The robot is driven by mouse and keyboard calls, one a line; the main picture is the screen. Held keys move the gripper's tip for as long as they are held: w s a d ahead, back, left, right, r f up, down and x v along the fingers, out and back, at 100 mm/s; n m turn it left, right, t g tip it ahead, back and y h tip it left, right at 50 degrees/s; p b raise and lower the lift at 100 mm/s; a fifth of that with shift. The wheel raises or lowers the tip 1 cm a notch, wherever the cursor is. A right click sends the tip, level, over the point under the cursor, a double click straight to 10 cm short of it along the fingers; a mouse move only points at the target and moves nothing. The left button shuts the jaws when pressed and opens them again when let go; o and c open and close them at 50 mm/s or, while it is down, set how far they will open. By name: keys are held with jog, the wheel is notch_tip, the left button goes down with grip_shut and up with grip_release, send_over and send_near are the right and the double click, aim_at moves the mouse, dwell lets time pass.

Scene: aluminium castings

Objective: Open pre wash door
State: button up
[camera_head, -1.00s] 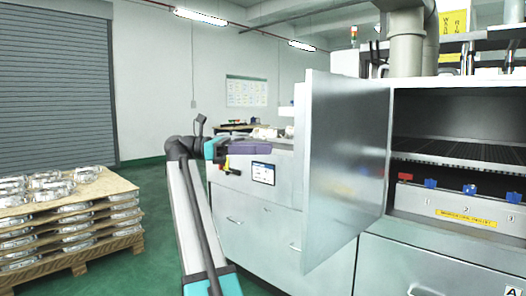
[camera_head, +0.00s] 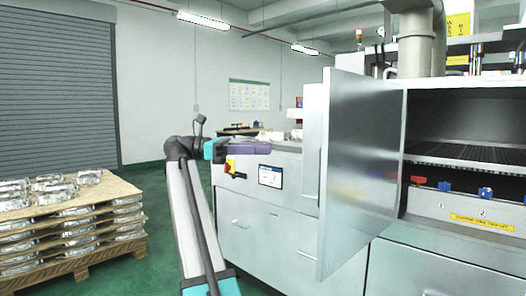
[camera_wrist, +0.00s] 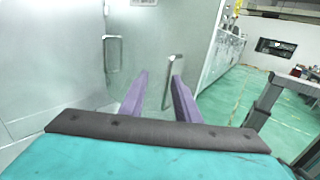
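The pre-wash door (camera_head: 360,170) is a flat, shiny metal panel. In the head view it stands swung out from the machine, with the chamber (camera_head: 470,125) open to its right. In the wrist view, the two purple fingers of my gripper (camera_wrist: 161,88) are spread with a gap and nothing visibly held. A metal handle (camera_wrist: 173,68) shows just beyond the fingertips; contact cannot be told.
A pallet of stacked castings (camera_head: 70,225) stands at the left. Cabinet fronts with drawers (camera_head: 258,225) and a small screen (camera_head: 270,176) lie behind my arm. Blue and red knobs (camera_head: 484,192) sit below the chamber.

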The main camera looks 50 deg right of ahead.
jog(key=shift+w+a, duration=0.15)
jog(key=shift+w, duration=0.4)
